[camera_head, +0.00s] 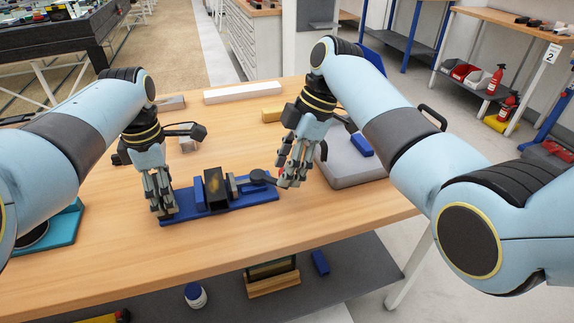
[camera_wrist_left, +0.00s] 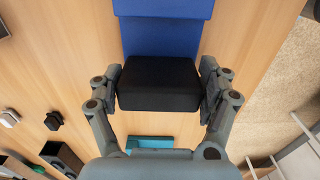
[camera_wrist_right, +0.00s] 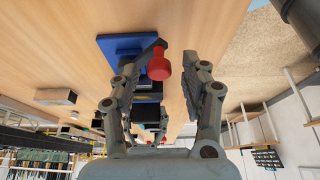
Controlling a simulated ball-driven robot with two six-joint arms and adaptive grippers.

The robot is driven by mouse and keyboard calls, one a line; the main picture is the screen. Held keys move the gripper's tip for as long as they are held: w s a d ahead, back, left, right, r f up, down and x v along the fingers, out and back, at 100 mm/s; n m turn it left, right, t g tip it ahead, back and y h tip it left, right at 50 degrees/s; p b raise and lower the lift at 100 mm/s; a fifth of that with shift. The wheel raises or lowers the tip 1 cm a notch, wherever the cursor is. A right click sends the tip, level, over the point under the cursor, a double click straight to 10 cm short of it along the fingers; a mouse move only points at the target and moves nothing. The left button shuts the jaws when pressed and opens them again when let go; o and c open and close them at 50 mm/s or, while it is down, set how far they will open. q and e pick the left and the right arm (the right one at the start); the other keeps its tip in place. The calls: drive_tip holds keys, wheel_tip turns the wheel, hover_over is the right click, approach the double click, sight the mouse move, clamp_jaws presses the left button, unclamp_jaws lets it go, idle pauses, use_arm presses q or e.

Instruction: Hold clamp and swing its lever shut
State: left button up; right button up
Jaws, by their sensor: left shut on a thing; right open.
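The clamp has a long blue base (camera_head: 230,205) lying on the wooden table, with a dark upright block (camera_head: 215,188) near its middle. My left gripper (camera_head: 160,207) is at the left end of the base. In the left wrist view its fingers are closed on a black block (camera_wrist_left: 157,85) at the end of the blue base (camera_wrist_left: 165,35). A dark lever part (camera_head: 260,177) points right from the clamp. My right gripper (camera_head: 288,177) is open beside its end. In the right wrist view a red knob (camera_wrist_right: 159,66) on the lever shows between the spread fingers; those fingers hide it in the head view.
A grey case (camera_head: 350,168) with a blue block (camera_head: 361,145) on it stands right of my right gripper. A white bar (camera_head: 242,92) and a yellow block (camera_head: 272,115) lie behind. A teal item (camera_head: 62,228) is at the left. The table front is clear.

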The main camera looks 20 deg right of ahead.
drive_tip(key=shift+f, duration=0.1)
clamp_jaws()
idle(0.3)
drive_tip(key=shift+s+a, duration=0.1)
drive_tip(key=shift+s, duration=0.05)
drive_tip(key=m, duration=0.1)
drive_tip(key=s+a+m+t, duration=0.1)
drive_tip(key=shift+a+m, duration=0.1)
drive_tip(key=shift+m, duration=0.3)
drive_tip(key=shift+s+a+m+t+h, duration=0.2)
drive_tip(key=shift+a+m+t, duration=0.25)
drive_tip(key=shift+m, duration=0.45)
drive_tip(key=shift+s+a+m+t+h, duration=0.1)
drive_tip(key=shift+s+a+m+t, duration=0.15)
drive_tip(key=shift+a+m, duration=0.45)
drive_tip(key=shift+d, duration=0.15)
unclamp_jaws()
